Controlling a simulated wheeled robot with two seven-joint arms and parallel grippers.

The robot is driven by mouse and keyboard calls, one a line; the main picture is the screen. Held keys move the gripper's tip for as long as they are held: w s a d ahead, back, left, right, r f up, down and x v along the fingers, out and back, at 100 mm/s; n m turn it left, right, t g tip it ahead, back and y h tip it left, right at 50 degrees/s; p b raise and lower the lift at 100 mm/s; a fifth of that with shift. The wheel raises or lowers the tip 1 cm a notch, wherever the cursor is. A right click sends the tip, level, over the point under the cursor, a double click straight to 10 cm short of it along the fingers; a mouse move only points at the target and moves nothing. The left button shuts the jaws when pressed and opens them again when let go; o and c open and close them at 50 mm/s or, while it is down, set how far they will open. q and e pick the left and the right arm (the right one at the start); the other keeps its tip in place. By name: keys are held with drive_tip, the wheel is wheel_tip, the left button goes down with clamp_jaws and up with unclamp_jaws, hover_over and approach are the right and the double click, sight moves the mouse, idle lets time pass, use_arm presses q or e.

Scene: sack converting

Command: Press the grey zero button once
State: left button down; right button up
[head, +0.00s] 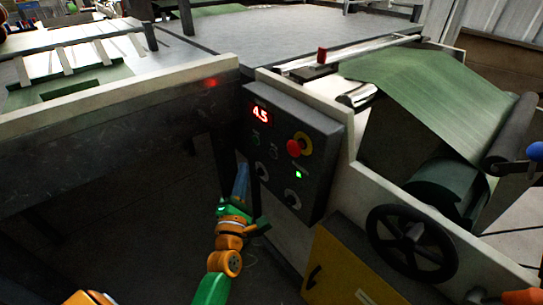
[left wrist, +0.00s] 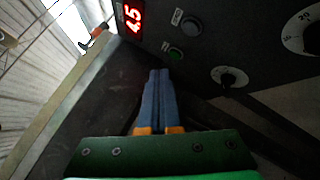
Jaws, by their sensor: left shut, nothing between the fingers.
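The dark control panel (head: 310,128) stands on the front of the machine, with a red display (head: 260,114) reading 4.5. Its small grey button (head: 273,153) is hard to make out in the head view. In the left wrist view the grey button (left wrist: 190,26) sits beside a pale label, above a green button (left wrist: 175,54). My left gripper (head: 242,168) is shut and empty, at the panel's lower left edge. In the left wrist view its blue fingertips (left wrist: 159,71) point toward the panel, closer to the green button than to the grey one. Contact cannot be told.
A red emergency stop (head: 294,147) with a yellow ring, a lit green lamp (head: 298,174) and two dials (head: 261,172) (head: 292,199) share the panel. A black handwheel (head: 411,243) and a yellow door (head: 345,270) are at the right. A pale rail (head: 120,97) runs at the left.

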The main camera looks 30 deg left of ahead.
sight(272, 155)
use_arm(q)
drive_tip(key=shift+w+d+b, duration=0.25)
drive_tip(key=shift+w+d, duration=0.15)
drive_tip(key=shift+w, duration=0.5)
drive_tip(key=shift+w+d+b, duration=0.2)
drive_tip(key=shift+w+d, duration=0.15)
drive_tip(key=shift+w, duration=0.55)
drive_tip(key=shift+w+d+b, duration=0.25)
drive_tip(key=shift+w+d, duration=0.15)
drive_tip(key=shift+w, duration=0.5)
drive_tip(key=shift+w, duration=0.1)
drive_tip(key=shift+w+d, duration=0.15)
drive_tip(key=shift+w, duration=0.15)
drive_tip(key=shift+w+d+b, duration=0.15)
drive_tip(key=shift+w+b, duration=0.15)
drive_tip(key=shift+w, duration=0.1)
idle(0.3)
idle(0.4)
drive_tip(key=shift+s+a+p, duration=0.25)
drive_tip(key=shift+s+p, duration=0.1)
drive_tip(key=shift+s, duration=0.45)
